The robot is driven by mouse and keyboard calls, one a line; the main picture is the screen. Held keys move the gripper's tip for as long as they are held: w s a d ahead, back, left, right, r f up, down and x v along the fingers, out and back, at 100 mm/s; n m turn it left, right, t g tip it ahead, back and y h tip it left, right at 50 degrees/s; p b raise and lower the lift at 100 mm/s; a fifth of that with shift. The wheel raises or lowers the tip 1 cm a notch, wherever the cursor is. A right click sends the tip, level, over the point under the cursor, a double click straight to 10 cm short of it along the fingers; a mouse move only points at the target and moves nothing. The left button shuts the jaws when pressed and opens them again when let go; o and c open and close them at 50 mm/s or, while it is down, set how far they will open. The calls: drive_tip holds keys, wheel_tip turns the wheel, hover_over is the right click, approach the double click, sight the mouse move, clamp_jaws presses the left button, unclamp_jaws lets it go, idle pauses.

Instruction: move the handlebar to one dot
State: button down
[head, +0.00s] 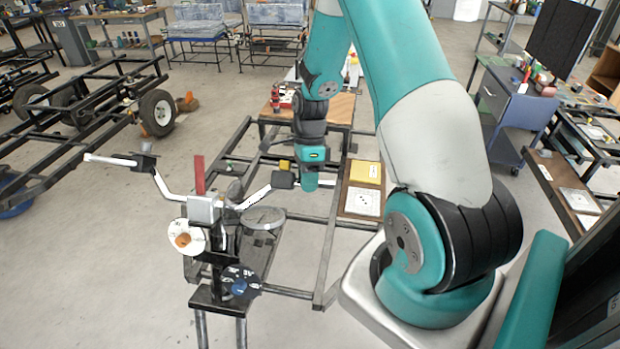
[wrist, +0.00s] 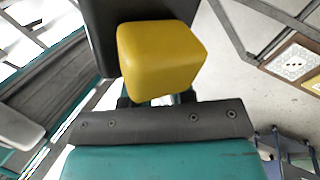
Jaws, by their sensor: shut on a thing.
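The handlebar (head: 163,186) is a bent silver bar on an upright stand, seen in the head view. Its left arm ends in a pale grip, and its right arm runs to my gripper (head: 309,182). My gripper points down at the right grip and is shut on the handlebar there; the fingertips and contact are partly hidden. A yellow block (head: 285,164) sits above a black block (head: 284,180) on the right arm, just left of my gripper. In the wrist view the yellow block (wrist: 162,62) is close in front of the gripper's dark bar (wrist: 155,122).
A white disc with an orange centre (head: 185,239) and a dark blue disc (head: 240,283) are on the stand. A white card with dots (head: 364,203) and a yellow card (head: 365,172) lie right of my gripper.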

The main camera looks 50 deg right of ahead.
drive_tip(key=c, duration=1)
unclamp_jaws()
drive_tip(key=shift+r, duration=0.15)
drive_tip(key=shift+o, duration=0.2)
drive_tip(key=b+v, duration=0.3)
drive_tip(key=v, duration=1.4)
drive_tip(key=shift+r, duration=0.2)
drive_tip(key=s+a+r+n+t+b, duration=0.1)
drive_tip(key=s+a+n+b, duration=0.25)
drive_tip(key=a+n, duration=1.3)
drive_tip(key=s+a+f+n+t+y+b, duration=0.1)
drive_tip(key=s+a+f+n, duration=0.1)
drive_tip(key=s+a+n, duration=1.3)
drive_tip(key=shift+s+a+n, duration=0.25)
drive_tip(key=shift+a+n, duration=0.1)
drive_tip(key=shift+a, duration=0.05)
